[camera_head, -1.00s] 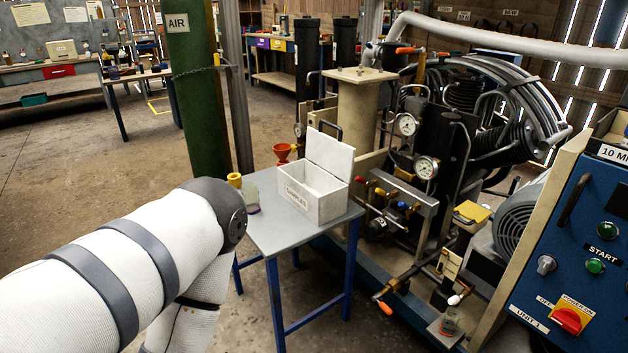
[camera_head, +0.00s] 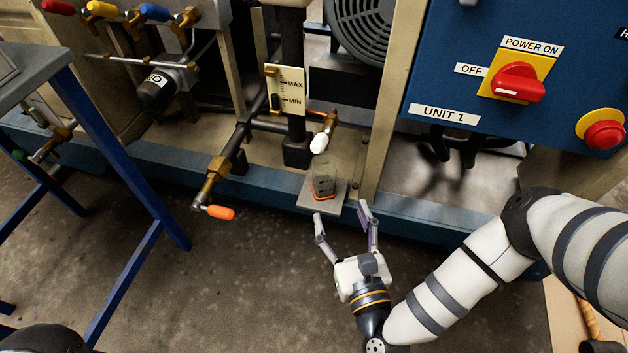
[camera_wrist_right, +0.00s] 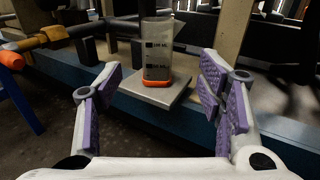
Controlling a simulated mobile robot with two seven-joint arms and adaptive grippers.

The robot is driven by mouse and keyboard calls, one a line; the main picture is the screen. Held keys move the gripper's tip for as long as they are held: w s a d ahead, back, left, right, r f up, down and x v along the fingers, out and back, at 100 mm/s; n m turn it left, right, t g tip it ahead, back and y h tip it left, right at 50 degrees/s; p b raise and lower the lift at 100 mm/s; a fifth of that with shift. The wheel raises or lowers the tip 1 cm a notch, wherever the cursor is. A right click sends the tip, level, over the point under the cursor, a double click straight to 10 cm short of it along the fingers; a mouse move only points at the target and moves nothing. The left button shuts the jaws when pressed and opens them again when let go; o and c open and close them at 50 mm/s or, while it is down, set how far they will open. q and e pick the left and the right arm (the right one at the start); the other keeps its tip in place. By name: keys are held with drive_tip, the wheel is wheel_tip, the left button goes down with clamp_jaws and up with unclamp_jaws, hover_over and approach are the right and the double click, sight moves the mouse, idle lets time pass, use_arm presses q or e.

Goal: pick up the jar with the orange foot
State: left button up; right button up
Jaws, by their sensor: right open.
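The jar (camera_head: 324,180) is clear with dark markings and an orange foot. It stands upright on a small grey plate (camera_head: 308,200) at the compressor's lower front edge. My right gripper (camera_head: 341,212) is open and empty, just in front of the plate, with its fingers pointing at the jar. In the right wrist view, the jar (camera_wrist_right: 157,55) stands beyond and between the open fingers of the gripper (camera_wrist_right: 158,98), apart from them. My left gripper is not in view.
A valve with an orange handle (camera_head: 220,212) sticks out left of the jar. A white-tipped lever (camera_head: 319,143) is just behind it. The blue control panel (camera_head: 470,70) overhangs to the right. A blue-legged table (camera_head: 110,160) stands at left. The floor in front is clear.

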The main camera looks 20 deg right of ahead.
sight(327, 180)
drive_tip(key=w+b, duration=0.1)
drive_tip(key=w, duration=0.3)
drive_tip(key=w+b, duration=0.1)
drive_tip(key=w, duration=0.3)
drive_tip(key=w+b, duration=0.1)
drive_tip(key=w, duration=0.3)
drive_tip(key=shift+d+r, duration=0.25)
drive_tip(key=shift+d, duration=0.1)
drive_tip(key=c, duration=1.3)
